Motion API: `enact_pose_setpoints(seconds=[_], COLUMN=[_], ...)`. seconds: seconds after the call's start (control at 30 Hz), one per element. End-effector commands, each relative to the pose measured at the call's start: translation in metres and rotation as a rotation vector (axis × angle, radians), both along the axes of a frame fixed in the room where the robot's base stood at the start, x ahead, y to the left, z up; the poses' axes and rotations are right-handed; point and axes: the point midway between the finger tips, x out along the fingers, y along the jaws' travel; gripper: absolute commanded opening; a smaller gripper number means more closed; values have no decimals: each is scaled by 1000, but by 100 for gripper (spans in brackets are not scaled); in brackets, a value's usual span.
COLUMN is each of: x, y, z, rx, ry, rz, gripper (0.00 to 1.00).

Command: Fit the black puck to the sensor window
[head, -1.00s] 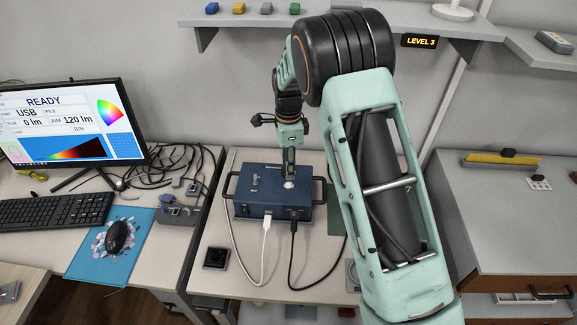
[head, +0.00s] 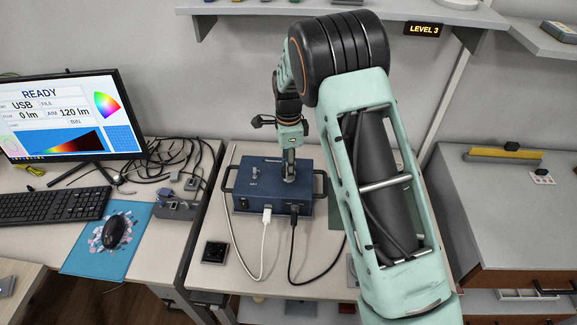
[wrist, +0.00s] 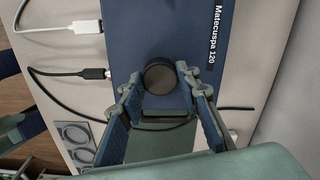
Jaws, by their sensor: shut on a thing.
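The blue instrument box (head: 255,196) stands on the middle table with handles at its sides. It fills the upper part of the wrist view (wrist: 180,30). My gripper (head: 289,178) points down at the right part of the box's top. In the wrist view my gripper (wrist: 160,85) is shut on the round black puck (wrist: 158,74), which shows between the blue fingertips. The puck is at or just above the box top; I cannot tell whether it touches. The sensor window is hidden under the puck and gripper.
A white cable (head: 264,240) and a black cable (head: 292,245) run from the box's front. A small black square unit (head: 214,252) lies on the table in front. The monitor (head: 70,115) reads READY and 0 lm. A wall shelf (head: 250,10) is above.

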Motion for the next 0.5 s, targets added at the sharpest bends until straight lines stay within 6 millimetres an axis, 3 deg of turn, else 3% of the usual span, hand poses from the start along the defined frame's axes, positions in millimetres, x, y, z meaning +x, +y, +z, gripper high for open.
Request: enact_pose_setpoints(seconds=[0.5], x=[0], y=[0], z=[-6], rx=[0], ry=[0], rz=[0], gripper=[5])
